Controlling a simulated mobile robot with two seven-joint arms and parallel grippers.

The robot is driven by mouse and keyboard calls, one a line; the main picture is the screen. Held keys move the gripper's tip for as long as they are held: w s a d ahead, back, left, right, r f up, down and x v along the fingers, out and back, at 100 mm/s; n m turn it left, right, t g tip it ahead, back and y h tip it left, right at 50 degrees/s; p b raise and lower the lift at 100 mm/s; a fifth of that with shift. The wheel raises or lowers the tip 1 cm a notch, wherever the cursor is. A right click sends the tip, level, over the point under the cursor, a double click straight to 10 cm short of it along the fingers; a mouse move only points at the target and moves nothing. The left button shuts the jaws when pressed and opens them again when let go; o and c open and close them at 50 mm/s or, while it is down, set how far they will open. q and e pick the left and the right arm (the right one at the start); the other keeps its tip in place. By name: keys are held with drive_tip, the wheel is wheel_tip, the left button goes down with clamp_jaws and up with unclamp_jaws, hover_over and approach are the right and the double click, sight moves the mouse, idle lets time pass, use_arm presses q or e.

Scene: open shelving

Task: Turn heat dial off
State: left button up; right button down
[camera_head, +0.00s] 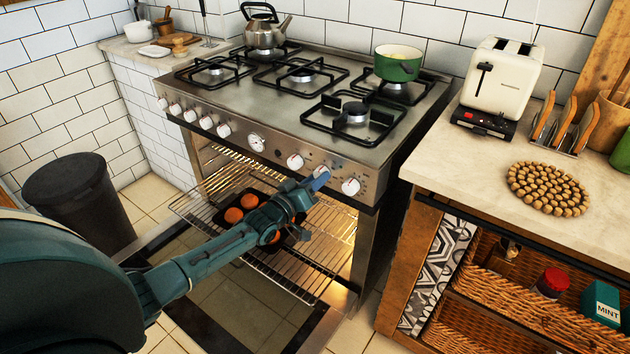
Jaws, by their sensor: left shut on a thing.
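The stove (265,110) has a row of white dials along its front panel. My left gripper (319,179) is at the right part of this panel, shut on a heat dial (322,171) that its blue fingertips mostly hide. One white dial (295,161) shows just left of the gripper and another (351,186) just right of it. The held dial's setting cannot be read. My right gripper is not in view.
The oven door (215,290) hangs open below, and a rack (285,275) sticks out with a dark tray of round orange food. A kettle (264,33) and a green pot (398,66) stand on the stove. A toaster (503,75) stands on the right counter.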

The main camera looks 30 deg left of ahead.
use_arm(q)
drive_tip(key=o, duration=1)
drive_tip(key=p+v, duration=0.2)
drive_tip(key=v, duration=1.1)
drive_tip(key=shift+s, duration=0.1)
